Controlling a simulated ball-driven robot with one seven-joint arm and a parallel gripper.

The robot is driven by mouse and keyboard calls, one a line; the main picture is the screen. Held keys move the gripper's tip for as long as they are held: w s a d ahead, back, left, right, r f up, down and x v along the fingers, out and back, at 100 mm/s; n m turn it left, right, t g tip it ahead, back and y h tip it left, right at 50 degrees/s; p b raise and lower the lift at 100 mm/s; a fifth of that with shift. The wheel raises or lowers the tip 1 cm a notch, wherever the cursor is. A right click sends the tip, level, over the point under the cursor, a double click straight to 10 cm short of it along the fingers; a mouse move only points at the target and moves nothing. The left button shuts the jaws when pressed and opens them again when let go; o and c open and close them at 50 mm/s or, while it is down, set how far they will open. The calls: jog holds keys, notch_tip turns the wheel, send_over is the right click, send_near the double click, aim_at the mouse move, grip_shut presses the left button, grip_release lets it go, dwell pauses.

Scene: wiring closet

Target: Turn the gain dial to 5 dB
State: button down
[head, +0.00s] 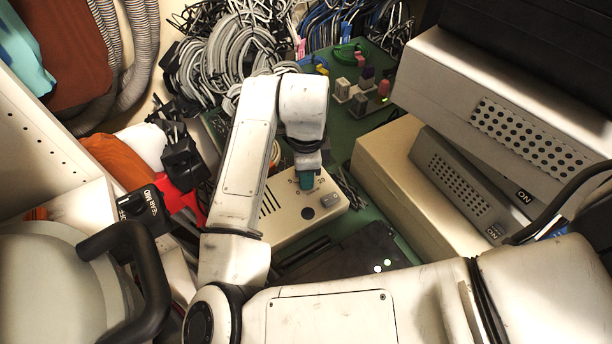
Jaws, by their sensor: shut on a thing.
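A cream box (283,222) with slots, printed marks and small controls lies on the green surface in the middle of the head view. My gripper (306,181) points down onto the far part of its top face, where the dial marks show. It is shut on the gain dial, which is mostly hidden under it. A teal piece shows at its tip; I cannot tell if this is fingertip or knob. The dial's pointer and the numbers cannot be read. A round dark button (308,213) and a grey switch (329,200) sit nearer on the box.
Stacked grey and cream units (490,110) stand close on the right. Bundled grey cables (205,75) lie behind. Black adapters (183,160) and a red item (190,203) crowd the left. A dark flat device (345,262) lies in front of the box. Free room is little.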

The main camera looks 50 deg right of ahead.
jog(key=c, duration=0.9)
grip_release()
notch_tip(320, 180, up, 6)
jog(key=p, duration=0.5)
